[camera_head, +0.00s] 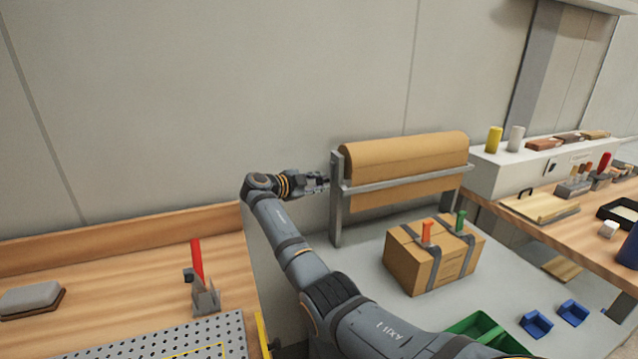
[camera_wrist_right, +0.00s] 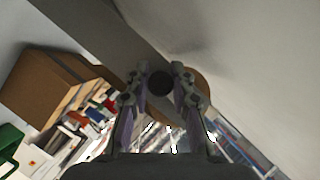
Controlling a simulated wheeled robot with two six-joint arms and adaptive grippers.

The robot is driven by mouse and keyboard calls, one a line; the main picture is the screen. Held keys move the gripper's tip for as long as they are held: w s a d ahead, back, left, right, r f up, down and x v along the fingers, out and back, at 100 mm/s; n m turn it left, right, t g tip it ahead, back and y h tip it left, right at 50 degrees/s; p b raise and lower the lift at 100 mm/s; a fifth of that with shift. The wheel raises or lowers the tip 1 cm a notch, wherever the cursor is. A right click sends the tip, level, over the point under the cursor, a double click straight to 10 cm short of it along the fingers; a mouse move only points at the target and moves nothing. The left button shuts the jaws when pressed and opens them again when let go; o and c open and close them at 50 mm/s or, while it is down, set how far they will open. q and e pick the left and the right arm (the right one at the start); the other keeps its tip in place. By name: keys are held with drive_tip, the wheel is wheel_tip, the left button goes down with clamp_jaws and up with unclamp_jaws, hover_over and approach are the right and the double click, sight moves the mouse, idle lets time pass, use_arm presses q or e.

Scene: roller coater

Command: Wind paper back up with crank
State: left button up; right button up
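The brown paper roll (camera_head: 405,152) sits on a grey metal stand (camera_head: 336,210) at the back of a light table, with its paper hanging a little below the roll. My right gripper (camera_head: 318,181) is at the left end of the roll, just outside the stand's left upright. In the right wrist view, its two fingers (camera_wrist_right: 160,80) lean in on both sides of a dark round knob, seemingly the crank handle (camera_wrist_right: 160,83), and look closed on it. The roll's brown end (camera_wrist_right: 203,84) shows behind. In the head view the crank is hidden by the gripper. My left gripper is out of view.
A strapped cardboard box (camera_head: 432,262) with orange and green handles stands in front of the roll. A green bin (camera_head: 480,328) and blue holders (camera_head: 536,323) are nearer. A red-handled tool (camera_head: 197,262) stands on the left bench. The wall is close behind.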

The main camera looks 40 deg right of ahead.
clamp_jaws()
drive_tip(key=shift+s, duration=0.1)
drive_tip(key=shift+s+a+n+g+y, duration=0.1)
drive_tip(key=shift+s+n+g+y, duration=0.15)
drive_tip(key=shift+n, duration=0.25)
drive_tip(key=shift+s+a+n+g+y, duration=0.1)
drive_tip(key=shift+s+n+g+y, duration=0.2)
drive_tip(key=shift+n, duration=0.2)
drive_tip(key=shift+s+a+r+n+g+y+p, duration=0.2)
drive_tip(key=shift+s+n+g+y+p, duration=0.1)
drive_tip(key=shift+s+n+g, duration=0.3)
drive_tip(key=shift+s+a+r+n+g+y+p, duration=0.1)
drive_tip(key=shift+s+r+n+g+y+p, duration=0.2)
drive_tip(key=shift+n, duration=0.4)
drive_tip(key=shift+f, duration=0.1)
drive_tip(key=o, duration=0.7)
unclamp_jaws()
